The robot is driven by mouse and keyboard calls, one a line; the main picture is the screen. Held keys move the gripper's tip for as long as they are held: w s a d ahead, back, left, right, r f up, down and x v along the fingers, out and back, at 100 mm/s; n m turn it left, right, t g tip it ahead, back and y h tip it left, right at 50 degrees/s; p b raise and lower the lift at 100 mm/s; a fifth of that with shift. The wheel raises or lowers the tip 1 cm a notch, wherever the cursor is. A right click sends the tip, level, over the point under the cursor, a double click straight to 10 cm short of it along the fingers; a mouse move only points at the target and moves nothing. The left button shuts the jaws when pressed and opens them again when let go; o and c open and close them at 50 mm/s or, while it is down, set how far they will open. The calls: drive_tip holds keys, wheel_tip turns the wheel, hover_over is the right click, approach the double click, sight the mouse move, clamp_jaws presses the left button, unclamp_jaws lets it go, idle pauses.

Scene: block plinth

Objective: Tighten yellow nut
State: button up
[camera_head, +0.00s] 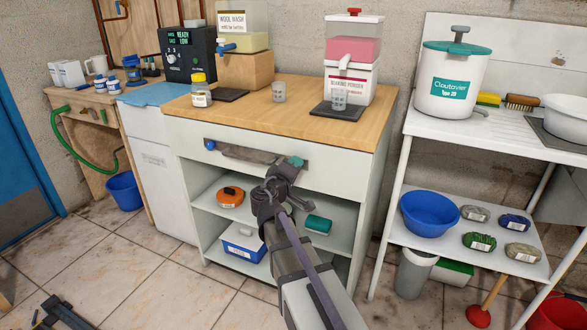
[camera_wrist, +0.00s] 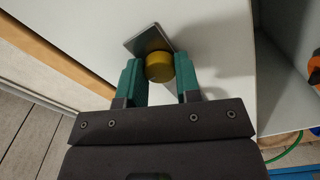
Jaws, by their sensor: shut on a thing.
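The yellow nut (camera_wrist: 159,68) shows in the wrist view as a round yellow piece against a grey metal plate (camera_wrist: 146,40) on a white panel. My gripper (camera_wrist: 160,76) has its two teal fingers on either side of the nut and is shut on it. In the head view my gripper (camera_head: 293,164) is at the right end of a grey metal bar (camera_head: 246,153) on the white cabinet front. The nut is hidden there behind the gripper. A blue knob (camera_head: 209,145) sits at the bar's left end.
The wooden countertop (camera_head: 300,110) lies just above, with bottles, beakers and dispensers on it. Open shelves below hold an orange item (camera_head: 230,196) and a blue-and-white box (camera_head: 243,242). A white table (camera_head: 500,135) stands to the right.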

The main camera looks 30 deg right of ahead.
drive_tip(key=shift+m, duration=0.4)
drive_tip(key=o, duration=0.9)
drive_tip(key=shift+o, duration=0.2)
drive_tip(key=v, duration=1.1)
